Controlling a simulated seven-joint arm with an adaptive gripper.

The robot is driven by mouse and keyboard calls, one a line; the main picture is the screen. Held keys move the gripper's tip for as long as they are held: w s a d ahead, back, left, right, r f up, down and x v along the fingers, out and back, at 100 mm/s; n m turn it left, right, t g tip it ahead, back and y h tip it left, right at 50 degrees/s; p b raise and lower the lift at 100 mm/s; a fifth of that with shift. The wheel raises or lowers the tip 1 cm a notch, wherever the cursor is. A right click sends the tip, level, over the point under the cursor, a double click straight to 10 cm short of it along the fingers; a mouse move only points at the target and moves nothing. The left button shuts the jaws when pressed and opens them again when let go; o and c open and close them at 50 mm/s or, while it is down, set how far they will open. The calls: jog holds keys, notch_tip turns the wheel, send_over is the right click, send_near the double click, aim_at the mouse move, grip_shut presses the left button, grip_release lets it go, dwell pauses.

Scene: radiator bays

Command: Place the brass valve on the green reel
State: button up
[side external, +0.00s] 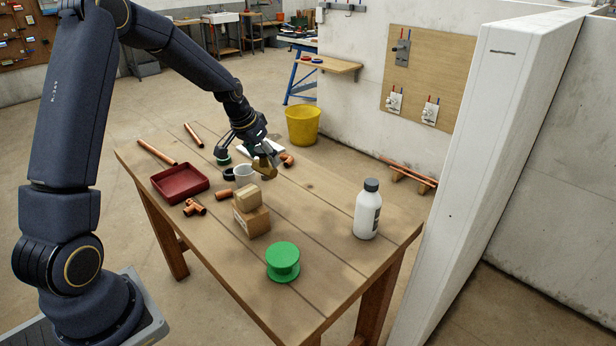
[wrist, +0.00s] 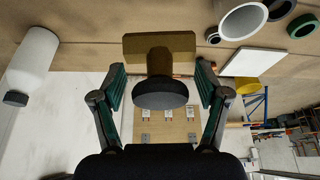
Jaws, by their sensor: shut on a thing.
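The brass valve (side external: 264,167) is a dull gold body with a dark round knob, and it shows between my fingers in the wrist view (wrist: 160,50). In the side view I cannot tell whether the valve clears the tabletop. The green reel (side external: 283,250) stands upright at the near end of the table, with its round top bare. The reel is well apart from my gripper and does not show in the wrist view.
A white bottle (side external: 367,212) stands to the right. The wood around the reel is clear.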

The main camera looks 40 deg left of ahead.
jog(key=s+d+r+m+g+h, duration=0.2)
jog(key=s+d+r+m+h, duration=0.1)
jog(key=s+d+m, duration=0.85)
jog(key=s+d+r+m+g+h, duration=0.25)
jog(key=s+d+m, duration=0.55)
jog(key=s, duration=0.6)
send_over(282, 254)
jog(key=shift+y, duration=0.25)
notch_tip(282, 254, down, 9)
jog(key=shift+s+d+r, duration=0.1)
jog(key=shift+r, duration=0.05)
jog(key=shift+f, duration=1.65)
jog(key=o, duration=1.5)
jog(key=shift+f, duration=0.1)
